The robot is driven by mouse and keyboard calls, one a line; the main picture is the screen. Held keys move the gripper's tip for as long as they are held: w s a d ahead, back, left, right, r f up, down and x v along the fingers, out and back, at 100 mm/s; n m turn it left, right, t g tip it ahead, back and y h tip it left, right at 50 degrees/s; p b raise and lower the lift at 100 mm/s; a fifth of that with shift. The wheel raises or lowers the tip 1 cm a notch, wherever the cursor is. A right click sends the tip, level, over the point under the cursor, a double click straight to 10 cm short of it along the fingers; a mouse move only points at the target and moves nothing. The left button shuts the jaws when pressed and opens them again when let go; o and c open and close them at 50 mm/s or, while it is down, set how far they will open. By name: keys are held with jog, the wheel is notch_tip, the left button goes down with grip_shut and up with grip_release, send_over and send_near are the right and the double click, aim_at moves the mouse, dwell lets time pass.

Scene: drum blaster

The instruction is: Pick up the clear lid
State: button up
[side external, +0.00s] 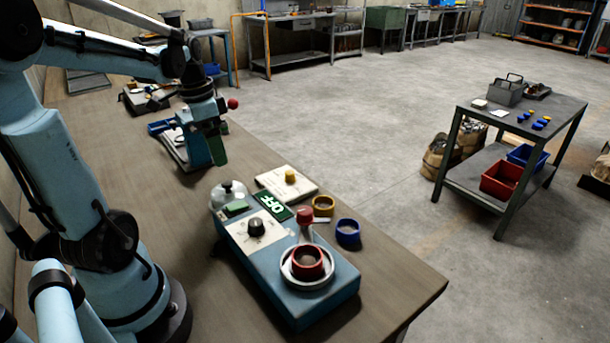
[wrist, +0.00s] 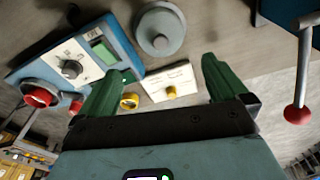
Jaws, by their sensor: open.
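The clear lid (side external: 217,197) is a pale, see-through round cover with a knob. It sits on the table against the left end of the blue machine (side external: 331,297). In the wrist view the lid (wrist: 143,42) shows as a grey disc with a round knob, at the top centre beside the machine (wrist: 22,72). My gripper (side external: 215,152) is in the air over the table, behind and left of the lid in the side view. Its green fingers are spread and empty in the wrist view (wrist: 163,70). Nothing touches the lid.
A red ring (side external: 307,263) sits in the machine's round cup. A lever with a red ball (wrist: 297,114) stands near my gripper.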

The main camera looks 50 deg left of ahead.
aim_at(227, 182)
jog(key=shift+w+d+f, duration=0.1)
jog(key=shift+w+f, duration=0.15)
jog(key=shift+f, duration=1.65)
jog(key=shift+w+f, duration=0.25)
jog(key=shift+f, duration=1.65)
jog(key=shift+w+d+f, duration=0.1)
jog(key=shift+w+f, duration=0.15)
jog(key=shift+f, duration=1.65)
jog(key=c, duration=0.8)
jog(key=shift+o, duration=0.2)
jog(key=shift+r, duration=0.1)
